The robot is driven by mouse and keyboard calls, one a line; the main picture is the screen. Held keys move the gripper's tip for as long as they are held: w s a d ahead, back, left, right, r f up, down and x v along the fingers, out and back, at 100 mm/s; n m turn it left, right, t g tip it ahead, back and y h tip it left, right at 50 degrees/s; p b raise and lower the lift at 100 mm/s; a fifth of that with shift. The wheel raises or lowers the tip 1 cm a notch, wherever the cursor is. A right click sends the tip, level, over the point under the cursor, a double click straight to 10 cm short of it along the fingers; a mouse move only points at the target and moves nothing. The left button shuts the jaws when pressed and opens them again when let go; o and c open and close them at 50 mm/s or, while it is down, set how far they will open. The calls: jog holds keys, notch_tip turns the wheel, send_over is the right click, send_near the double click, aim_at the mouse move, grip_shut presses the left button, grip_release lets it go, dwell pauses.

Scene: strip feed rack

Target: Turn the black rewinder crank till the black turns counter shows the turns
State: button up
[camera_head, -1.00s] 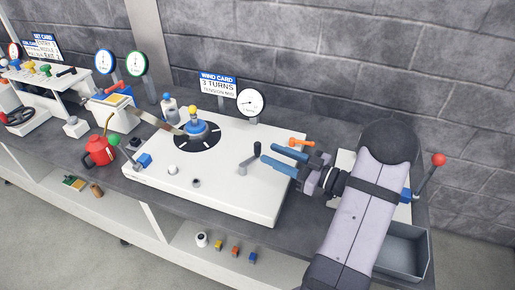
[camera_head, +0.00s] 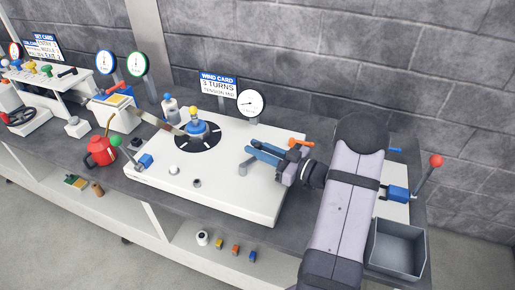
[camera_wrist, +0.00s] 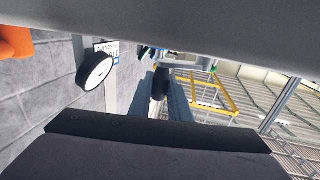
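The black rewinder crank (camera_head: 245,168) stands at the right of the white deck. My gripper hides its upper part. The black-rimmed round dial (camera_head: 250,102), which looks like the turns counter, stands behind the deck; its pointer is too small to read surely. It also shows in the wrist view (camera_wrist: 95,70). The wind card (camera_head: 218,84) beside it reads 3 turns. My gripper (camera_head: 248,146) has its blue fingers at the crank's top. In the wrist view a dark upright knob (camera_wrist: 160,84) shows between the blue fingers; whether they press on it, I cannot tell.
A small orange-handled lever (camera_head: 300,143) sits close behind my gripper. A round reel hub with a yellow knob (camera_head: 194,112) stands on the deck to the left. A grey bin (camera_head: 398,248) and a red-knobbed lever (camera_head: 435,161) are at the right.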

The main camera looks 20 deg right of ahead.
grip_shut()
jog(key=shift+w, duration=0.15)
jog(key=shift+w+a+n+g+y+b, duration=0.15)
jog(key=shift+w+n+g+y+b, duration=0.2)
jog(key=shift+n+g+y, duration=0.4)
jog(key=shift+w+a+n+g+y+b, duration=0.2)
jog(key=shift+n+g+y+b, duration=0.15)
jog(key=shift+n+g+y, duration=0.4)
jog(key=shift+w+a+n+g+y+b, duration=0.2)
jog(key=shift+n+g+y+b, duration=0.1)
jog(key=shift+n+g+y, duration=0.25)
jog(key=shift+w+a+n+g+y+b, duration=0.1)
jog(key=shift+w+n+g+y+b, duration=0.1)
jog(key=shift+n+g+y+b, duration=0.3)
jog(key=o, duration=0.7)
grip_release()
jog(key=shift+o, duration=0.2)
